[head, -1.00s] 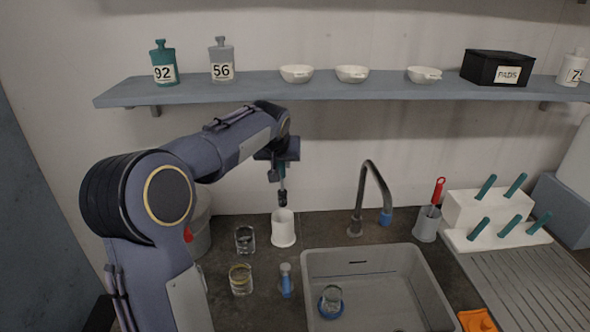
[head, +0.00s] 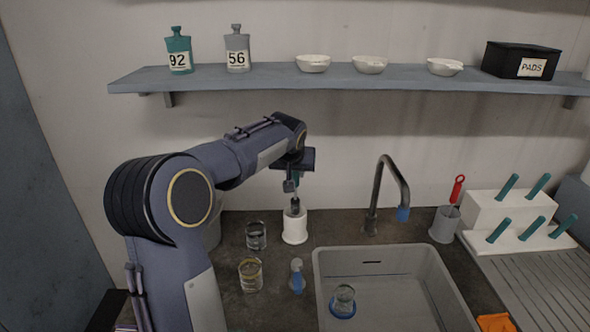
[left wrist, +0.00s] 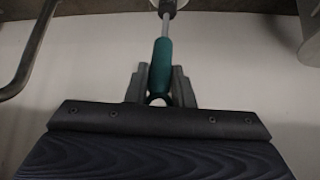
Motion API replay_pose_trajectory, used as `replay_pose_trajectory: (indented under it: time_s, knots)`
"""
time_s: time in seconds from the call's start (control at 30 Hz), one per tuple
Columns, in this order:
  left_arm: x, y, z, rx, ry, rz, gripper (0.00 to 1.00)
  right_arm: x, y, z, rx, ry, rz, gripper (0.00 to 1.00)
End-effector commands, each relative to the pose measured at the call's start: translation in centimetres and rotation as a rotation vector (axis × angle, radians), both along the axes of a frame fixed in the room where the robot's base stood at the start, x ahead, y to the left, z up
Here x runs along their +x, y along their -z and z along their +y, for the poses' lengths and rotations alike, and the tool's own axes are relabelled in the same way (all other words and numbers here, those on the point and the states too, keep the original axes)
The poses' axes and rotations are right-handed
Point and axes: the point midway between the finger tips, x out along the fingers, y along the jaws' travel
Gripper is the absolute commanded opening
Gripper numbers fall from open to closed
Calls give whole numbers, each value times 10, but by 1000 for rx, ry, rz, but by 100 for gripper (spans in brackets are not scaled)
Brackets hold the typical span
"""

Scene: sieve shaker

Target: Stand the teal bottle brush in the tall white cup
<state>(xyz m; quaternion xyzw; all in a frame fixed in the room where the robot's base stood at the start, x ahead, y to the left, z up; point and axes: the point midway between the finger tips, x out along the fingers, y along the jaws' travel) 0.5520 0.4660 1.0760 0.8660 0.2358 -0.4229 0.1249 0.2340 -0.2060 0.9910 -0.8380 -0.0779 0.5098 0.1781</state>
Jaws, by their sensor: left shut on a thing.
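The tall white cup (head: 295,229) stands on the dark counter left of the sink. My left gripper (head: 297,180) is above the cup, shut on the teal bottle brush (head: 296,184). The brush hangs upright, and its dark bristle end (head: 295,206) is at the cup's mouth, its tip seemingly just inside the rim. In the left wrist view the teal handle (left wrist: 161,66) lies between the fingers (left wrist: 160,88), with the metal stem running away from it. The cup's inside is hidden. My right gripper does not show.
Two glass beakers (head: 256,236) (head: 250,274) and a blue-and-grey bottle (head: 297,276) stand near the cup. The sink (head: 385,285) with a tap (head: 376,196) is to the right. A grey cup (head: 444,224) holds a red-handled brush. A shelf (head: 340,80) runs above.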

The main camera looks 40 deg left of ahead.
Motion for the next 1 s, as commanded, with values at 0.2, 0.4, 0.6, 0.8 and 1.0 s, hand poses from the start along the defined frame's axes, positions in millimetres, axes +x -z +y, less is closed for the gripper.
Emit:
replay_pose_trajectory:
  time_s: [0.2, 0.4, 0.6, 0.8, 1.0]
  knots:
    - [3, 20, 3, 1, 0, -1, 0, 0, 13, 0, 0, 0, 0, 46]
    - [7, 36, 5, 0, 0, 0, 0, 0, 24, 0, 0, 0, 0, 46]
    - [9, 48, 8, 1, 0, -2, 0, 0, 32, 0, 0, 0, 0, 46]
    - [10, 52, 9, 1, 0, -2, 0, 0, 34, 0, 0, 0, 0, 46]
    - [10, 51, 9, 1, 0, -1, 0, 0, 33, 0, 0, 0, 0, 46]
